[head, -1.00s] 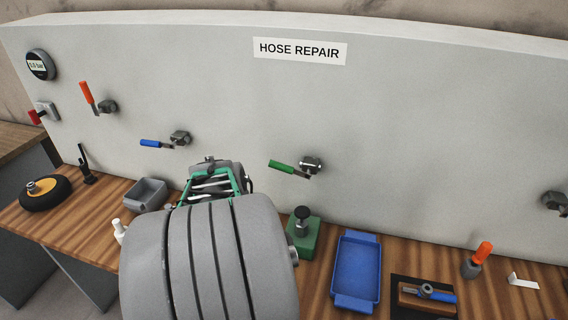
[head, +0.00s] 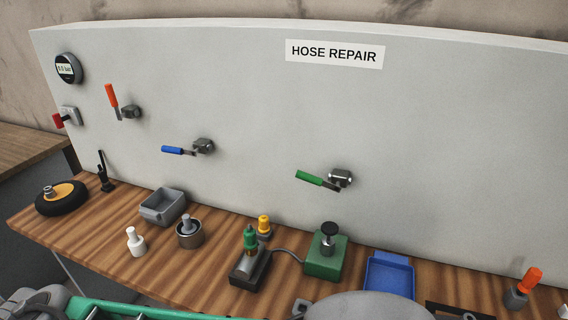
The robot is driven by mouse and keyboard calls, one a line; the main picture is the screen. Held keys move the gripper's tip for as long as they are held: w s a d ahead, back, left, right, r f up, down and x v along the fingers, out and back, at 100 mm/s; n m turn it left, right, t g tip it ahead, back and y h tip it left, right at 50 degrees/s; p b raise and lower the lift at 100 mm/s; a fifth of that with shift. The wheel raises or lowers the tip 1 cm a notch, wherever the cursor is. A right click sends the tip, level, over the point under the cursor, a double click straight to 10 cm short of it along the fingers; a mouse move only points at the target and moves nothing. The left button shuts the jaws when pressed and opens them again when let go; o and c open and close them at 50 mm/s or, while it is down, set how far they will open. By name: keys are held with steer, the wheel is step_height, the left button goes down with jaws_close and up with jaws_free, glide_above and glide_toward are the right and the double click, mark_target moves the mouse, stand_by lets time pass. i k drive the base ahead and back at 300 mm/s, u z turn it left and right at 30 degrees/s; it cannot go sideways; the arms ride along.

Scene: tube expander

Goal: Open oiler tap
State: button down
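Three lever taps are mounted on the grey wall panel: one with an orange-red handle (head: 112,96), one with a blue handle (head: 173,150) and one with a green handle (head: 310,178). The orange-red lever points up; the blue and green levers point left, roughly level. None carries a readable label, so I cannot tell which is the oiler tap. Parts of my arm, a green frame and grey links, show along the bottom edge, well below the taps. My gripper's fingers are out of view, and nothing touches the taps.
A wooden bench (head: 62,238) runs below the panel. On it stand a wheel (head: 62,199), a grey bin (head: 164,206), a white bottle (head: 136,241), a metal cup (head: 190,236), a green-topped device (head: 250,262), a green pump (head: 327,252) and a blue tray (head: 390,275). Space before the taps is clear.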

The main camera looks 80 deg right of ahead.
mark_target(308, 178)
steer(key=i, duration=0.85)
steer(key=z, duration=2.25)
